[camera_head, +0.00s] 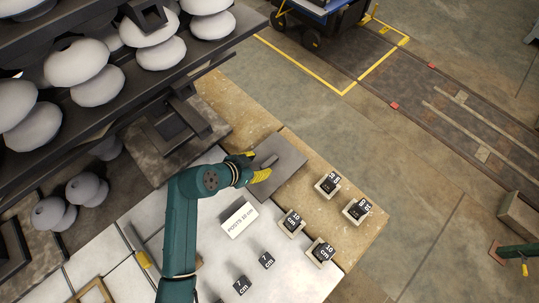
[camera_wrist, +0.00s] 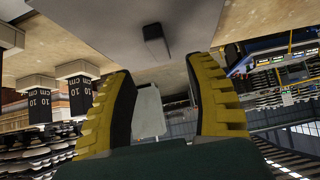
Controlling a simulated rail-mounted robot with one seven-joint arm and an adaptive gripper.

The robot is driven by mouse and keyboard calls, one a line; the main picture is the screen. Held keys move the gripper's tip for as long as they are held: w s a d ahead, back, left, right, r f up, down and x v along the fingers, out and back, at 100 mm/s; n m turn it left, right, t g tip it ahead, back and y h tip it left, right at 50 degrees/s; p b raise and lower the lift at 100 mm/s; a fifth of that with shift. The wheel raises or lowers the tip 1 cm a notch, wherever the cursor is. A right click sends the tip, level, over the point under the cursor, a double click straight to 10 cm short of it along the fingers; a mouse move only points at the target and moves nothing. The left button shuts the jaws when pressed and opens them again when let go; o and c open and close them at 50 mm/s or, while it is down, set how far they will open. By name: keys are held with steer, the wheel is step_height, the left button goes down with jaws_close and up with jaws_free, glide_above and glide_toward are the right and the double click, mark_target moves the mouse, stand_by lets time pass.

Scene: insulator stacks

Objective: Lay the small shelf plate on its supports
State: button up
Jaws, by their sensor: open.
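The small shelf plate is a dark grey rectangle (camera_head: 288,165) lying near the back of the worktop, with a small bar-like handle on top. The handle (camera_wrist: 154,44) also shows in the wrist view, just beyond the fingertips and between their lines. My gripper (camera_head: 258,168) is at the plate's left side, its yellow fingers apart and empty. It also shows in the wrist view (camera_wrist: 160,78). Several dark posts marked 10 cm, such as the near one (camera_head: 291,221) and the right one (camera_head: 357,209), stand upright on pale bases to the plate's right and front.
Shorter 7 cm blocks (camera_head: 266,260) and a white sign about posts (camera_head: 239,219) are on the white worktop. A dark rack with white insulators (camera_head: 98,86) stands at upper left. The brown board (camera_head: 342,237) between the 10 cm posts is clear.

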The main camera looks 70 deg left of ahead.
mark_target(270, 160)
steer(key=b+x, duration=0.1)
steer(key=x, duration=0.6)
steer(key=shift+b, duration=0.4)
steer(key=shift+s, duration=0.15)
jaws_close()
steer(key=shift+r, duration=0.3)
